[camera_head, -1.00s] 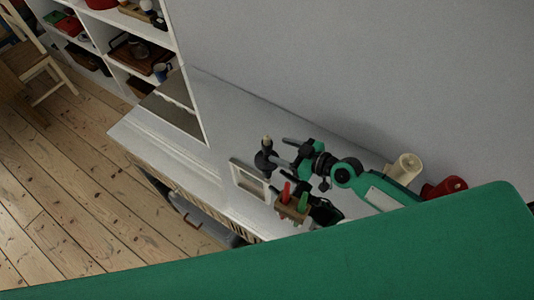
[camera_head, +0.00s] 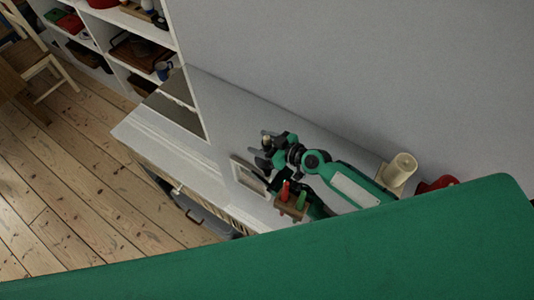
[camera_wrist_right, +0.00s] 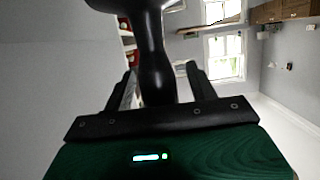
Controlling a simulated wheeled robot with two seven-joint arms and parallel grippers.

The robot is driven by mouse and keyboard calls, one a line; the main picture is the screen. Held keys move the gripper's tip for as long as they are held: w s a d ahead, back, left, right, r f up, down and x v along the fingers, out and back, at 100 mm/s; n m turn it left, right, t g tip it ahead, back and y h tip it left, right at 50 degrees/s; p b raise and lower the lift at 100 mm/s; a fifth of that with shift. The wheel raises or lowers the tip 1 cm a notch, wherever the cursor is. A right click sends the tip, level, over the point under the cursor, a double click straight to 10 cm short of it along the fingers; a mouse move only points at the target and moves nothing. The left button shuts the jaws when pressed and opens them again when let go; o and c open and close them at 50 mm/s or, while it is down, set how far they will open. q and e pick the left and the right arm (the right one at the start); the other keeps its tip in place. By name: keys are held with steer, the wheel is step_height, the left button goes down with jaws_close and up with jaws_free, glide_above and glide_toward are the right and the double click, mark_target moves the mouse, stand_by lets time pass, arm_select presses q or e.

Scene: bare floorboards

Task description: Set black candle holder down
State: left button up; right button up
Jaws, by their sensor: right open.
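The black candle holder (camera_wrist_right: 152,50) rises between the two fingers of my right gripper (camera_wrist_right: 165,85) in the right wrist view. Its slim stem sits between them, with a gap on the finger sides, and its wide end is cut off at the top of the picture. In the head view my right gripper (camera_head: 270,150) is at the candle holder above the white sideboard (camera_head: 165,140), and its fingers hide most of the holder. Whether the holder's base touches the sideboard top is hidden. My right gripper is open.
On the sideboard, a white frame (camera_head: 246,175) and a wooden block with red and green pegs (camera_head: 290,206) are close to my right gripper. A cream candle (camera_head: 402,166) and a red object (camera_head: 436,184) are farther right. The sideboard's left part is clear.

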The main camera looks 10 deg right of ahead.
steer(key=shift+c, duration=0.5)
jaws_close()
steer(key=shift+r, duration=0.2)
